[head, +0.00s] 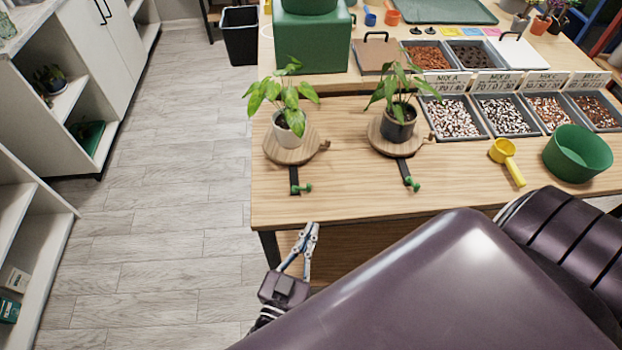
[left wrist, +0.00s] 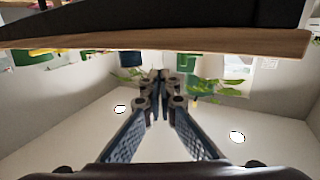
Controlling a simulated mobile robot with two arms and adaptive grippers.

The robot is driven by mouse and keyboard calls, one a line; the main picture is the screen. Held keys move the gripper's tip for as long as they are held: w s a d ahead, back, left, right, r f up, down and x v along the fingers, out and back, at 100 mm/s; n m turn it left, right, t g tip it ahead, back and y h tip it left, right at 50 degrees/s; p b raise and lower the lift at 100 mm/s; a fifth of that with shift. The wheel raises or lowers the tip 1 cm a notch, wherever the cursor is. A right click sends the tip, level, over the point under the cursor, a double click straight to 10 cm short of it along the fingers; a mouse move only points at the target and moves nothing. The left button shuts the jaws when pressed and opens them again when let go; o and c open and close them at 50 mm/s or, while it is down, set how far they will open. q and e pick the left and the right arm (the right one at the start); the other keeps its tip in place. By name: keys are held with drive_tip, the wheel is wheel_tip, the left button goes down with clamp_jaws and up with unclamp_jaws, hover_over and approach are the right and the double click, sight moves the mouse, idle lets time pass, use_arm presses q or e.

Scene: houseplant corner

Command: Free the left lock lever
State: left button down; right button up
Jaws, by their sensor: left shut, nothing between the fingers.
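The left lock lever (head: 303,188) has a green knob on a dark strip (head: 294,178). The right lock lever (head: 412,183) is similar, in front of the right turntable (head: 374,136) with a plant in a dark pot (head: 398,122). My left gripper (head: 311,230) is shut and empty, off the table's front edge and apart from the left lever. Its closed fingers also show in the left wrist view (left wrist: 160,82). My right gripper is out of view.
The wooden table (head: 345,195) has bare wood around the levers. A yellow scoop (head: 507,160), a green bowl (head: 578,154) and several mix trays (head: 452,117) stand at the right. My dark purple arm covers the lower right. Floor at left is clear.

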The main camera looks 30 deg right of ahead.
use_arm(q)
drive_tip(key=s+a, duration=0.1)
drive_tip(key=s, duration=0.1)
drive_tip(key=s+a, duration=0.1)
drive_tip(key=s, duration=0.1)
drive_tip(key=shift+s+a+r, duration=0.15)
drive_tip(key=shift+a, duration=0.05)
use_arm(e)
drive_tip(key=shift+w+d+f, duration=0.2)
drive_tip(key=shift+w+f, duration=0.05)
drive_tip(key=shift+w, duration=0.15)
